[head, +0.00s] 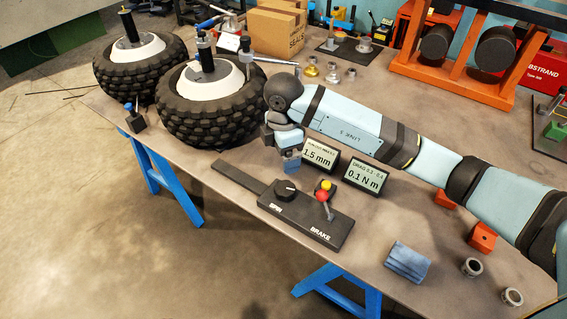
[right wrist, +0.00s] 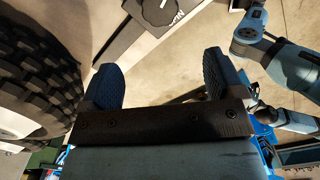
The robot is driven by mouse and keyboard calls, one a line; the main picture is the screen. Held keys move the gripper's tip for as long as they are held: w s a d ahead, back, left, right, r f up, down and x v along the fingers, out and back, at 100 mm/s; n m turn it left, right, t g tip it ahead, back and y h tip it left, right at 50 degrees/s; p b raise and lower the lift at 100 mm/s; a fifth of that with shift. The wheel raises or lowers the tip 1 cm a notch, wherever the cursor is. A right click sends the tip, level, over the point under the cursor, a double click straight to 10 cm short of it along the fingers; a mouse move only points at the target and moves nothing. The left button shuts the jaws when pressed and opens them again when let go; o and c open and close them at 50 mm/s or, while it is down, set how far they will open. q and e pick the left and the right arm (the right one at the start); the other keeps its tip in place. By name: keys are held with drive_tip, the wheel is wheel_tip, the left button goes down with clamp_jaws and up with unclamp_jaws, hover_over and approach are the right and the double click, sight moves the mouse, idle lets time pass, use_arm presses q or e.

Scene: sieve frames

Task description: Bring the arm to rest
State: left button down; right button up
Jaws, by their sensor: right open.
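My right arm (head: 345,120) comes in from the right of the head view and reaches over the middle of the bench. Its gripper (head: 291,160) hangs down beside the nearer tyre, behind the black control box. In the right wrist view the two dark ribbed fingers of this gripper (right wrist: 160,75) stand wide apart with nothing between them. The nearer knobbly tyre on a white hub (head: 207,105) stands just left of the gripper; it also shows at the left of the right wrist view (right wrist: 38,85). My left gripper does not show.
A black control box (head: 305,220) with a knob and a red-and-yellow lever lies in front of the gripper. Two small displays (head: 320,154) stand close to its right. A second tyre (head: 140,73), a cardboard box (head: 277,32), a blue cloth (head: 408,262) and orange blocks (head: 482,237) are around.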

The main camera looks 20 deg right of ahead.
drive_tip(key=shift+r, duration=0.3)
